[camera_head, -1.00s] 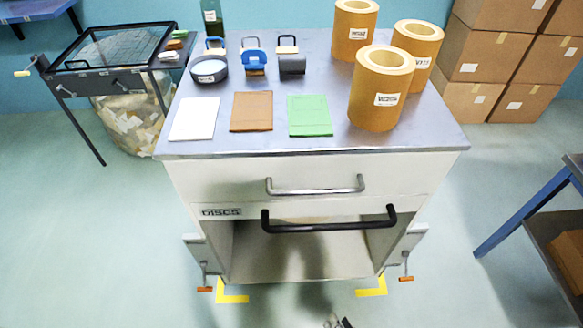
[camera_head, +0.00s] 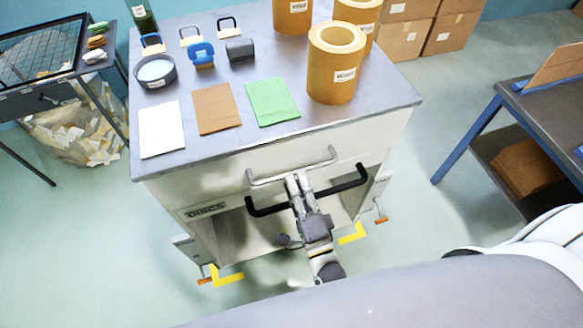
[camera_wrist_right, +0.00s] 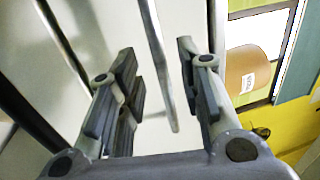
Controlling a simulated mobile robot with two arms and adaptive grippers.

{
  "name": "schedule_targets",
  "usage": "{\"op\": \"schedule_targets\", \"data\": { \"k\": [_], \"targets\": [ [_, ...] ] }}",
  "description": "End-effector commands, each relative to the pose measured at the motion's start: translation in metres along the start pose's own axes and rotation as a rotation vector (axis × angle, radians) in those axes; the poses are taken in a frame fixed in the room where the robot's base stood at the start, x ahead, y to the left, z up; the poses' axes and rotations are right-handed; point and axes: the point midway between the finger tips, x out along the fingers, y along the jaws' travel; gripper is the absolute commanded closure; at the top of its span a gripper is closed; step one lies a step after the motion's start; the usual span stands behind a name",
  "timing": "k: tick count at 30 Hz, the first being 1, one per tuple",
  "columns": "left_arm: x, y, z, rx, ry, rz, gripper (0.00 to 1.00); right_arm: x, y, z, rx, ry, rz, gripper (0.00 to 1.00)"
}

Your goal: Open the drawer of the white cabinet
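The white cabinet (camera_head: 165,190) stands in front of me with a grey top. Its upper drawer front carries a silver bar handle (camera_head: 322,162) and looks closed. A black bar handle (camera_head: 340,188) runs below it, above an open lower space, near a "DISCS" label (camera_head: 205,210). My right gripper (camera_head: 297,178) is at the silver handle, in front of the drawer, with its arm across the black handle. In the right wrist view its two fingers stand apart, and the silver handle bar (camera_wrist_right: 156,60) runs between them. Contact is not visible. My left gripper is out of view.
On the cabinet top are cardboard rolls (camera_head: 334,80), a green sheet (camera_head: 272,102), a brown sheet (camera_head: 216,108), a white sheet (camera_head: 161,130) and small tools. A blue-legged table (camera_head: 470,135) stands at right. A mesh-topped stand (camera_head: 40,60) is at left.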

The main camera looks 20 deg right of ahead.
Motion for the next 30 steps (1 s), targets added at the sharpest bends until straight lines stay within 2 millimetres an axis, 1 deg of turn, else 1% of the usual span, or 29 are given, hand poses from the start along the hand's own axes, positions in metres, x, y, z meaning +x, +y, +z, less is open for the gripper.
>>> {"op": "schedule_targets", "data": {
  "k": [1,6,11,18,19,26,27,30],
  "targets": [
    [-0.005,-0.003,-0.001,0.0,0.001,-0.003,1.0,0.011,-0.003,0.0,0.0,0.001,-0.003,0.66],
    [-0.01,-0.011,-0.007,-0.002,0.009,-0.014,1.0,0.03,-0.001,0.0,-0.002,0.0,0.0,0.66],
    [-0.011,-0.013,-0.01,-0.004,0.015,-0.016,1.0,0.037,0.0,0.0,-0.002,0.0,0.001,0.66],
    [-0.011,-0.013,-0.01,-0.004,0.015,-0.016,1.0,0.038,0.001,0.0,-0.002,0.0,0.001,0.66],
    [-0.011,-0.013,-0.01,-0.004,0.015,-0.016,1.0,0.038,0.001,0.0,-0.002,0.0,0.001,0.68],
    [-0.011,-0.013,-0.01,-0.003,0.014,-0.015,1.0,0.038,0.001,0.0,-0.002,0.0,0.001,0.97],
    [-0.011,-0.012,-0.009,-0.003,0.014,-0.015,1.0,0.037,0.001,0.0,-0.002,0.0,0.001,1.0],
    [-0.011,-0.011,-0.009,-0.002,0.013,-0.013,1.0,0.037,0.001,0.0,-0.002,0.0,0.002,1.0]
  ]
}}
